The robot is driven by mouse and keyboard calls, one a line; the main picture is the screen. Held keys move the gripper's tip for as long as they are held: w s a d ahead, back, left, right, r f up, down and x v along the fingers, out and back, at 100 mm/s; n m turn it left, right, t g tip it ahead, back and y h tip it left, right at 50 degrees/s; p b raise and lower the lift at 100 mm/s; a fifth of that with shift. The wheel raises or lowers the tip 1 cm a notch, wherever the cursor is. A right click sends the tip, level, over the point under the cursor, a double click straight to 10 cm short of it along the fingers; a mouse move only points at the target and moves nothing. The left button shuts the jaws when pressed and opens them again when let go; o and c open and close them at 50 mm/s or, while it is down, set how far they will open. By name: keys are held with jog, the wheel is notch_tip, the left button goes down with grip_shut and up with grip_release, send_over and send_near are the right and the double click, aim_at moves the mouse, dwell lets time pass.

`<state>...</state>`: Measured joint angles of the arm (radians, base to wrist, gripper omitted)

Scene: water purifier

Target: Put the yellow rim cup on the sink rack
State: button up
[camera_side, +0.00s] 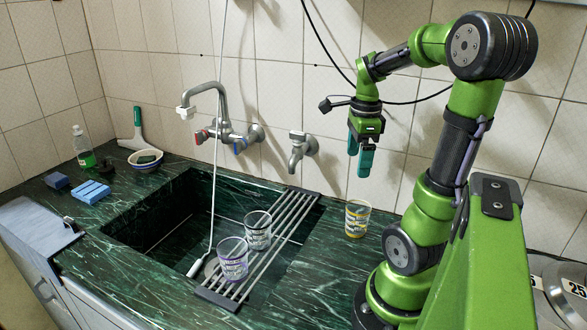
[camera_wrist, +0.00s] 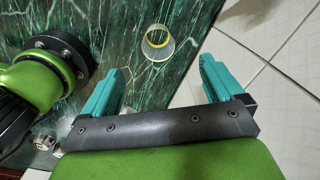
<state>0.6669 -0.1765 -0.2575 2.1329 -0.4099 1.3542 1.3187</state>
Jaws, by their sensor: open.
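The yellow rim cup (camera_side: 357,218) is a clear cup with yellow markings, standing upright on the green counter to the right of the sink. It also shows in the wrist view (camera_wrist: 157,43), beyond and between my fingers. The sink rack (camera_side: 300,214) is a set of metal bars with dark ends across the right side of the sink. Two other clear cups stand on it: one with purple markings (camera_side: 233,258) and one with dark markings (camera_side: 258,230). My gripper (camera_side: 360,160) is open and empty, pointing down above the counter, higher than the yellow rim cup and apart from it.
The sink basin (camera_side: 150,226) is open left of the rack. A faucet (camera_side: 222,122) and wall tap (camera_side: 300,148) project from the tiled wall. A white hose (camera_side: 212,190) hangs into the sink. A bowl, soap bottle and sponges lie at the left. Rack bars behind the cups are free.

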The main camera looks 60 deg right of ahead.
jog(key=w+a+r+n+t, duration=0.1)
jog(key=w+a+n+t, duration=0.1)
jog(key=a+n, duration=0.4)
jog(key=w+a+r+n+t, duration=0.1)
jog(key=w+a+n, duration=0.4)
jog(key=a+n, duration=0.2)
jog(key=shift+w+a+r+t, duration=0.15)
jog(key=shift+a+r+t, duration=0.1)
jog(key=shift+t, duration=0.15)
jog(key=a+n+t, duration=0.1)
jog(key=a+n, duration=0.3)
jog(key=a+r+n+t+y, duration=0.1)
jog(key=a+n, duration=0.3)
jog(key=a+n+t+y, duration=0.1)
jog(key=a+n, duration=0.3)
jog(key=n, duration=0.1)
jog(key=shift+a+r, duration=0.15)
jog(key=shift+r, duration=0.15)
